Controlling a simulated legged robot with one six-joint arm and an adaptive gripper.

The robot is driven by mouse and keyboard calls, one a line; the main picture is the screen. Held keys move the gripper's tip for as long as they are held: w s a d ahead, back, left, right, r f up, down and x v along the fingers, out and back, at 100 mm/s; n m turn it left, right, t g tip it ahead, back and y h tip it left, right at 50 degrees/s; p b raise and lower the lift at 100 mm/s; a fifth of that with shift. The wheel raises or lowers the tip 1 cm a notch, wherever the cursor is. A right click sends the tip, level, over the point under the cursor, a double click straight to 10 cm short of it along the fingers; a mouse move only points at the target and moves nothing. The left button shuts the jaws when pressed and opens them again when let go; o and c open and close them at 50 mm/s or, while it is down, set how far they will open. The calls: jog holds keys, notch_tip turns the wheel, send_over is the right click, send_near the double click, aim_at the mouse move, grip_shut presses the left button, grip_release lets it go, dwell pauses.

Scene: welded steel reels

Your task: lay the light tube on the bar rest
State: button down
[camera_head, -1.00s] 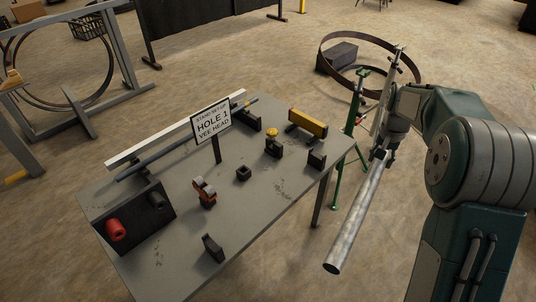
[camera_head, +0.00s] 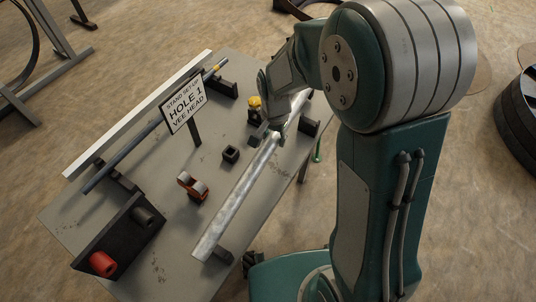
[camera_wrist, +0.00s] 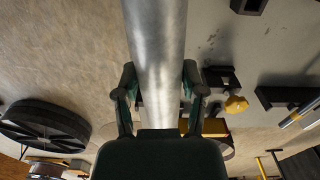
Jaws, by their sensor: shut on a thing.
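The light tube (camera_head: 238,200) is a long silver pipe, held by my gripper (camera_head: 276,128) near its far end. In the wrist view the fingers (camera_wrist: 160,95) are shut on either side of the tube (camera_wrist: 157,45).
The grey table (camera_head: 170,240) also carries a sign (camera_head: 184,103), an orange clamp-like piece (camera_head: 192,186), a small black square socket (camera_head: 230,154) and a yellow-topped piece (camera_head: 254,105). A dark bar (camera_head: 140,150) lies at the left.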

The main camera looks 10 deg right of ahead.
aim_at(271, 153)
jog(key=shift+m, duration=0.4)
jog(key=s, duration=0.1)
jog(key=s+a+f, duration=0.1)
jog(key=s, duration=0.1)
jog(key=s+f, duration=0.1)
jog(key=s, duration=0.1)
jog(key=shift+a, duration=0.2)
notch_tip(271, 153, down, 5)
jog(key=shift+a+r, duration=0.1)
jog(key=shift+r, duration=0.05)
jog(key=shift+d, duration=0.25)
jog(key=shift+a, duration=0.15)
jog(key=shift+f, duration=1.35)
dwell(2.0)
